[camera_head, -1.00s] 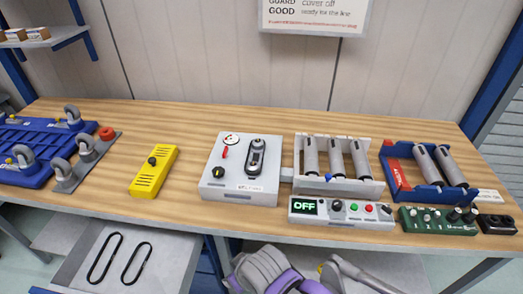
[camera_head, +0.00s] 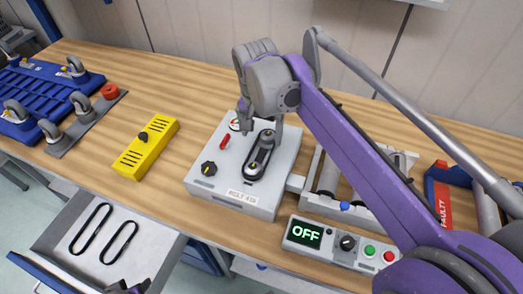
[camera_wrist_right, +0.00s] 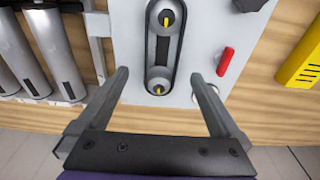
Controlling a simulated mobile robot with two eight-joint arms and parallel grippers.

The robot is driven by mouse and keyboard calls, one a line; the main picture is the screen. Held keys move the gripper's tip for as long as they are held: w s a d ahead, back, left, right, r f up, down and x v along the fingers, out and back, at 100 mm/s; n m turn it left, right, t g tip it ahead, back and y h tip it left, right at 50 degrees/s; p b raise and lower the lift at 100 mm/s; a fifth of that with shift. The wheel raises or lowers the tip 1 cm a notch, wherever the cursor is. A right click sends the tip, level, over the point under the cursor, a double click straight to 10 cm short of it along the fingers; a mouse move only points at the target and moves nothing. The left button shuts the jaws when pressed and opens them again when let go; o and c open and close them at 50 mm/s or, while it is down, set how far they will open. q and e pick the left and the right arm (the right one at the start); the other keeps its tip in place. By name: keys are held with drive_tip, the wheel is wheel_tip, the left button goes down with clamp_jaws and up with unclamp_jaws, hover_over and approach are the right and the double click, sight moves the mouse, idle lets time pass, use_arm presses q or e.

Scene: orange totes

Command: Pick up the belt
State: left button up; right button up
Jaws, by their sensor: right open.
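A black belt (camera_head: 251,160) is looped around two pulleys on top of a light grey box (camera_head: 205,186) in the head view. The belt also shows in the right wrist view (camera_wrist_right: 149,50), with a yellow mark on each pulley. My right gripper (camera_head: 261,122) is open over the far end of the belt and partly hides it. In the right wrist view my right gripper (camera_wrist_right: 160,76) has one finger on each side of the belt's near end, with nothing between them clearly gripped.
Two more black belts lie in an open drawer (camera_head: 55,243) at lower left. A red lever (camera_head: 225,142) and black knob (camera_head: 209,168) are on the box. A yellow case (camera_head: 160,140) stands left. A control panel reading OFF (camera_head: 330,237) and a roller unit (camera_head: 350,213) are right.

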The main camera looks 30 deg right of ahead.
sight(261, 156)
wheel_tip(261, 156, down, 2)
drive_tip(key=shift+w+a+f, duration=0.1)
drive_tip(key=shift+f, duration=0.1)
drive_tip(key=shift+w+f, duration=0.15)
drive_tip(key=shift+f, duration=2.15)
drive_tip(key=c, duration=1.3)
wheel_tip(261, 156, up, 10)
drive_tip(key=shift+r, duration=0.1)
